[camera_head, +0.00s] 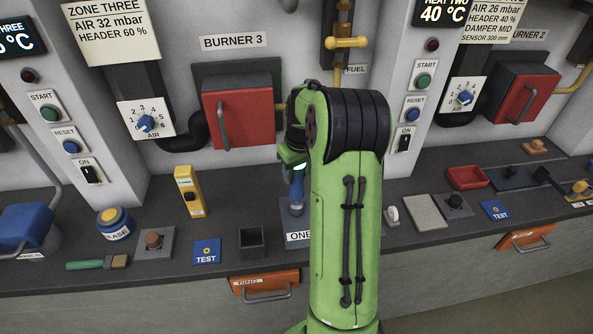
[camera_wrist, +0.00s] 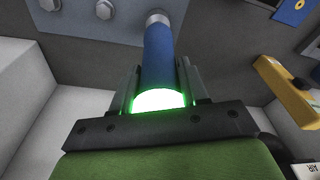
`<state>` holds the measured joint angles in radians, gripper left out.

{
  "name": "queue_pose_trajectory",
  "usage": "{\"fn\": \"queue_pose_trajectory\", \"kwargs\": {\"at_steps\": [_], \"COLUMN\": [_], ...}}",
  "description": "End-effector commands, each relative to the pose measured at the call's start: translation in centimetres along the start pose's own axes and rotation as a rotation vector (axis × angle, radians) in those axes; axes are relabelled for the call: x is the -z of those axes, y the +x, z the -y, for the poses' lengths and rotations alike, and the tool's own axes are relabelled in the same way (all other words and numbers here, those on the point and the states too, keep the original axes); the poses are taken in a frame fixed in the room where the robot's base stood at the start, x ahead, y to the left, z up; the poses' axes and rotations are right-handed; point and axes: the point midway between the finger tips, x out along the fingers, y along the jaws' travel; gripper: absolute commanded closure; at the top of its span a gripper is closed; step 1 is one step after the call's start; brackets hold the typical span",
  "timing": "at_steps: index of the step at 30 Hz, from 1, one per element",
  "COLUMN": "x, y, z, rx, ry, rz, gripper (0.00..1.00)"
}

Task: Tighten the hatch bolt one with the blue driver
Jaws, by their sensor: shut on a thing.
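My gripper (camera_head: 292,165) is low over the counter, left of my green arm, shut on the blue driver (camera_head: 297,196). In the wrist view the blue driver (camera_wrist: 160,50) stands between the jaws of my gripper (camera_wrist: 158,75), with a bright green glow at its near end. Its silver socket (camera_wrist: 158,17) is at the blue-grey hatch plate (camera_wrist: 75,22), in line with two hex bolts (camera_wrist: 103,10) to its left. What lies under the socket is hidden, and I cannot tell whether it touches. In the head view the plate (camera_head: 287,222) is partly hidden; a label "ONE" (camera_head: 299,237) is below it.
A yellow meter (camera_head: 189,192), a dark open box (camera_head: 251,242) and a blue TEST plate (camera_head: 206,252) are left of the driver. A red burner box (camera_head: 238,110) is behind. A grey pad (camera_head: 424,212) and a red tray (camera_head: 467,177) are to the right.

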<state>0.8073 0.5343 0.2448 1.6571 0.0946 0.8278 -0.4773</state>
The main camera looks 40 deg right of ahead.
Motion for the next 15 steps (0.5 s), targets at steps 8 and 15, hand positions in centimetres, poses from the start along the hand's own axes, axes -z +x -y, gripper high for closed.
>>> {"fn": "queue_pose_trajectory", "kwargs": {"at_steps": [8, 15], "x": [0.6, 0.9], "y": [-3.2, -5.3], "z": [-0.1, -0.1], "rx": [-0.004, -0.003], "ry": [0.001, 0.0], "rz": [-0.006, -0.006], "gripper": [1.0, 1.0]}}
